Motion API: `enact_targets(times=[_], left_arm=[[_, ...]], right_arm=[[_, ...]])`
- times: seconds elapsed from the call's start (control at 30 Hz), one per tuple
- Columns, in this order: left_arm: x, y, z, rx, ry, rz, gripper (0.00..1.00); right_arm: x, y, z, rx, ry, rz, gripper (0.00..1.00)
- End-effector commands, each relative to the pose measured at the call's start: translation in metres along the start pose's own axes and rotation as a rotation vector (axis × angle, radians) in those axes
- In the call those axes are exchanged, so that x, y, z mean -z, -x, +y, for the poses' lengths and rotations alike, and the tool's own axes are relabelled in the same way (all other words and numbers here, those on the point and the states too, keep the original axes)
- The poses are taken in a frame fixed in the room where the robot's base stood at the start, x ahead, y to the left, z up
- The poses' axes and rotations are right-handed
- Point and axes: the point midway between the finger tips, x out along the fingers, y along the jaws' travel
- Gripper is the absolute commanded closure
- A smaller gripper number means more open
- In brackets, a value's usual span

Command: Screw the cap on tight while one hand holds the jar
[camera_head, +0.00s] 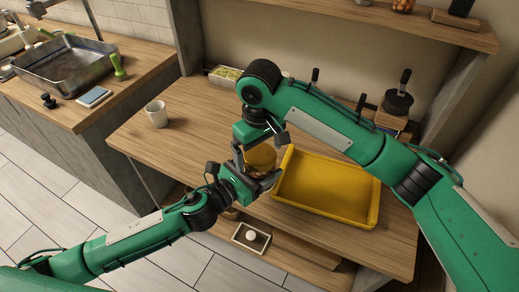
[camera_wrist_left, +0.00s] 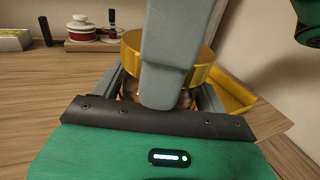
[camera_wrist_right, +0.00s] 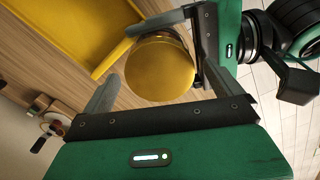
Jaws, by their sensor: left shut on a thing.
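The jar (camera_wrist_left: 131,90) stands upright between the fingers of my left gripper (camera_head: 262,178), which is shut on it near the table's front edge. Its body is mostly hidden by the fingers; brownish contents show in the left wrist view. The wide yellow cap (camera_head: 261,156) sits on top of the jar; I cannot tell how tightly it is seated. It also shows from above in the right wrist view (camera_wrist_right: 160,70). My right gripper (camera_head: 262,146) is open above, its fingers on either side of the cap, with a visible gap on at least one side.
A yellow tray (camera_head: 372,205) lies close right of the jar. A white mug (camera_head: 156,114) stands on the table's left. A container (camera_head: 224,76) and a dark-handled pot (camera_head: 398,102) are at the back. The table between mug and jar is clear.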

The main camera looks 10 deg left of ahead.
Motion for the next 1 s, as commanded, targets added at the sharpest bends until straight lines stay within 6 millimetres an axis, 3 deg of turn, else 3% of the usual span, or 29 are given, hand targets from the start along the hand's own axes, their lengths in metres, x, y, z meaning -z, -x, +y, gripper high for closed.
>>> enact_targets(times=[0.33,0.73,1.0], left_arm=[[-0.001,0.0,0.001,-0.002,-0.001,-0.002,0.9],[-0.001,0.0,0.001,-0.002,-0.001,-0.002,0.9],[-0.001,0.0,0.001,-0.002,-0.001,-0.002,0.9]], right_arm=[[0.0,0.01,0.0,0.001,0.001,0.0,0.04],[0.001,0.084,0.001,-0.004,0.001,0.002,0.04],[0.001,0.114,0.001,-0.001,0.0,0.0,0.04]])
